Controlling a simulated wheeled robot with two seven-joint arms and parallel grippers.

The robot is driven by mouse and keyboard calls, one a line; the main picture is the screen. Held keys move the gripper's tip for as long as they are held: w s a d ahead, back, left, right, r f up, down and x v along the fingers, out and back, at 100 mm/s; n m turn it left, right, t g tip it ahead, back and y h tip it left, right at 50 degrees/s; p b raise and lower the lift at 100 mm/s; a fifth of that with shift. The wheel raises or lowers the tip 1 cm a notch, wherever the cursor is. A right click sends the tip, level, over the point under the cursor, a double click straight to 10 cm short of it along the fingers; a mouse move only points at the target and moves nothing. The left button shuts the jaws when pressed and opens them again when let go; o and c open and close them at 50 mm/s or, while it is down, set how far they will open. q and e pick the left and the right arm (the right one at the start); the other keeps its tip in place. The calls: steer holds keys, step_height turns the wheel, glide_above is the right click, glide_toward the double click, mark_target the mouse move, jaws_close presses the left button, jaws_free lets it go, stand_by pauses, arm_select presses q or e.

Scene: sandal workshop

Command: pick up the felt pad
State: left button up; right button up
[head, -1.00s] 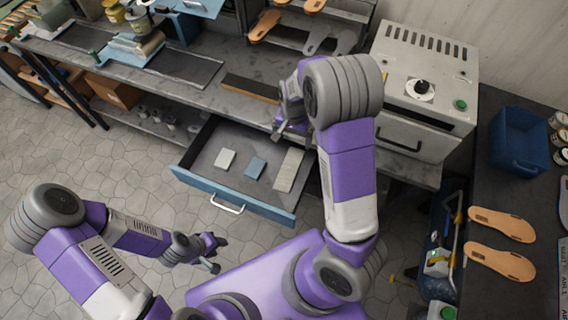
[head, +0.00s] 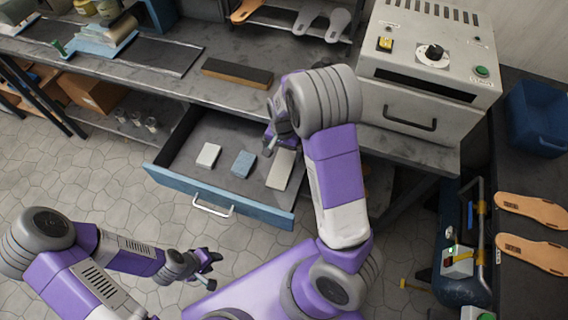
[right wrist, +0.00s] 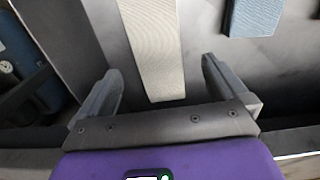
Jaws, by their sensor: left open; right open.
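An open drawer (head: 262,209) with a blue front holds three flat pieces. The long cream, fabric-textured strip (head: 281,170) at its right looks like the felt pad. A blue-grey block (head: 243,164) lies in the middle and a small off-white block (head: 208,155) at the left. My right gripper (head: 270,146) is over the far end of the strip, open and empty. In the right wrist view the strip (right wrist: 152,50) lies between and beyond the spread fingers (right wrist: 160,88), and the blue-grey block (right wrist: 255,15) is at upper right. My left gripper (head: 212,266) is open and empty, in front of the drawer.
The workbench (head: 165,88) edge overhangs the drawer's back, with a dark-topped wooden block (head: 237,73) on it. A grey machine (head: 425,70) stands right of my right arm. Sandal soles (head: 530,209) lie on the right-hand bench.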

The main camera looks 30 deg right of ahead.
mark_target(283, 160)
step_height(283, 160, down, 5)
steer(key=shift+s+d+f+b, duration=0.1)
steer(key=shift+b, duration=0.8)
steer(key=c, duration=1.1)
steer(key=shift+r, duration=0.2)
steer(key=shift+c, duration=0.2)
steer(key=shift+w+r+p, duration=0.2)
steer(key=shift+r+p, duration=0.2)
steer(key=shift+r, duration=0.1)
steer(key=r, duration=0.2)
steer(key=r+p, duration=0.1)
steer(key=r, duration=0.1)
steer(key=r+p, duration=0.1)
steer(key=r, duration=0.1)
steer(key=shift+w+a+r, duration=0.1)
steer(key=shift+a+r, duration=0.1)
steer(key=shift+a, duration=0.05)
steer(key=w+a+p, duration=0.1)
steer(key=w+a, duration=1.1)
steer(key=w, duration=0.2)
steer(key=shift+w+a+f+p, duration=0.25)
steer(key=shift+w+p, duration=0.05)
steer(key=shift+p, duration=0.05)
